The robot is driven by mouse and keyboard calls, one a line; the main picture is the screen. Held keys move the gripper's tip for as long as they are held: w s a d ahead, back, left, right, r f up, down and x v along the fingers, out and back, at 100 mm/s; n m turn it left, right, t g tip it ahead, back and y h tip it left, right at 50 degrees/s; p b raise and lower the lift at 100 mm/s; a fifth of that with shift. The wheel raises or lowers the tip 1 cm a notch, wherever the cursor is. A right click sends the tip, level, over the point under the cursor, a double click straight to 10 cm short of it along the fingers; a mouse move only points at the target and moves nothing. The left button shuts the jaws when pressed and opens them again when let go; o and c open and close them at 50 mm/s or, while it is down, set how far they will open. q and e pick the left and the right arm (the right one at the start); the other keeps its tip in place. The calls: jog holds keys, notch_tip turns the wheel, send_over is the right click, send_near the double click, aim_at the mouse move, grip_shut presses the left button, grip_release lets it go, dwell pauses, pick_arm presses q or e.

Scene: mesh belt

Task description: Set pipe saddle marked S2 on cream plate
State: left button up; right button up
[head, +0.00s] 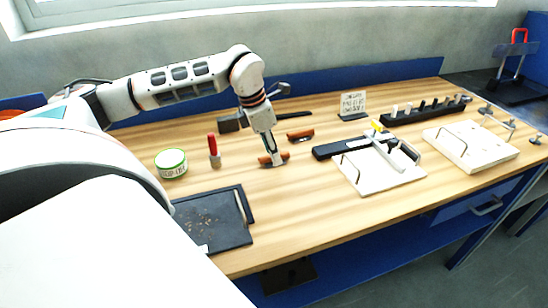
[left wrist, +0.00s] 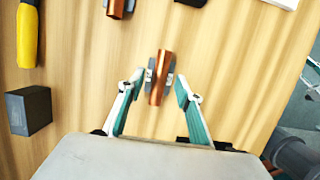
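One copper-coloured pipe saddle (head: 265,160) lies on the wooden bench under my left gripper (head: 273,157). In the left wrist view, this saddle (left wrist: 160,80) shows grey side pieces and sits between the spread fingers of my left gripper (left wrist: 161,84), with gaps on both sides. A second copper saddle (head: 300,135) lies farther back; its end shows in the wrist view (left wrist: 118,8). No S2 mark is readable on either. One cream plate (head: 385,180) with wire loops lies at centre right, and another cream plate (head: 490,152) farther right. My right gripper is not in view.
A dark bar (head: 330,151) lies against the nearer plate. A pegged black rack (head: 425,113) and a sign (head: 352,104) stand behind. A green-rimmed tin (head: 171,164), a red-handled tool (head: 213,150) and a black tray (head: 212,226) are to the left. Bench in front is clear.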

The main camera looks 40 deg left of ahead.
pick_arm(q)
jog(key=shift+w+f, duration=0.15)
jog(key=shift+f, duration=0.3)
grip_shut()
jog(key=shift+r, duration=0.2)
notch_tip(320, 180, up, 20)
jog(key=p, duration=0.3)
jog(key=shift+d+f, duration=0.15)
